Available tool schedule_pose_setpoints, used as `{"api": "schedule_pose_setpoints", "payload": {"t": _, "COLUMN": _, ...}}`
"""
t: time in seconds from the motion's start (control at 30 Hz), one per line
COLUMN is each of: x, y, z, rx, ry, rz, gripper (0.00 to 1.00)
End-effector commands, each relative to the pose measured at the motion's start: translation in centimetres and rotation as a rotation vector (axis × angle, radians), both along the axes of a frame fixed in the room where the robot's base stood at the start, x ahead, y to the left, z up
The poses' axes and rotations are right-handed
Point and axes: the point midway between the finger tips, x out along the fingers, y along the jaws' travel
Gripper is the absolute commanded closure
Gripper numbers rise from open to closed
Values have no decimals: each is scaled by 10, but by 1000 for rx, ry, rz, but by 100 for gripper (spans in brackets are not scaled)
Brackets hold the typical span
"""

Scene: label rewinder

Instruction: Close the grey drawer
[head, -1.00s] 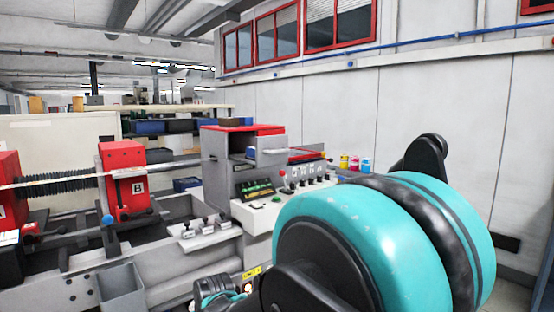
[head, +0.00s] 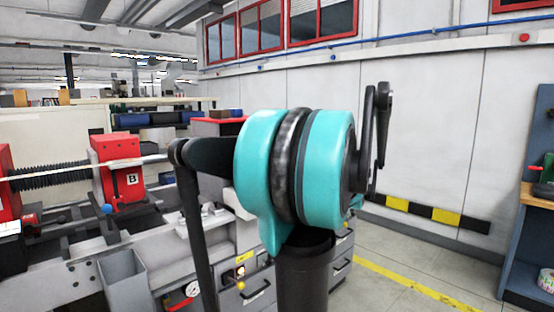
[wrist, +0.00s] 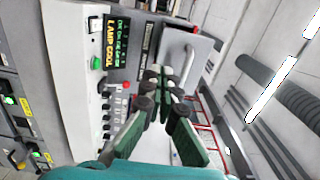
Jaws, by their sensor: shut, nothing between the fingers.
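The grey drawer (wrist: 205,45) shows in the wrist view as a light grey front at the upper middle, with a curved handle, just beyond my fingertips. How far out it stands is hard to tell there. My gripper (wrist: 165,82) has dark green fingers and dark joints, is shut and empty, and points toward that front. I cannot tell whether it touches it. In the head view my teal and black arm hides the drawer and the gripper; only part of the red-topped cabinet (head: 215,127) shows behind it.
A control panel with a lit display (wrist: 111,42) and several knobs lies left of the fingers in the wrist view. In the head view, a red machine block (head: 118,175) stands left and a blue shelf unit (head: 530,200) right. Floor is free at the lower right.

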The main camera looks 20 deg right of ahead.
Motion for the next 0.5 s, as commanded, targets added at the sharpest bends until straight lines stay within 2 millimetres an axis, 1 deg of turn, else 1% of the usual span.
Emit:
{"api": "schedule_pose_setpoints", "payload": {"t": 0.07, "x": 3, "y": -2, "z": 3, "rx": 7, "ry": -7, "rz": -4, "gripper": 100}}
{"api": "schedule_pose_setpoints", "payload": {"t": 0.17, "x": 12, "y": 2, "z": 3, "rx": 7, "ry": -7, "rz": -2, "gripper": 100}}
{"api": "schedule_pose_setpoints", "payload": {"t": 0.27, "x": 27, "y": 8, "z": 3, "rx": 7, "ry": -7, "rz": 0, "gripper": 100}}
{"api": "schedule_pose_setpoints", "payload": {"t": 0.5, "x": 72, "y": 25, "z": 3, "rx": 6, "ry": -6, "rz": 1, "gripper": 100}}
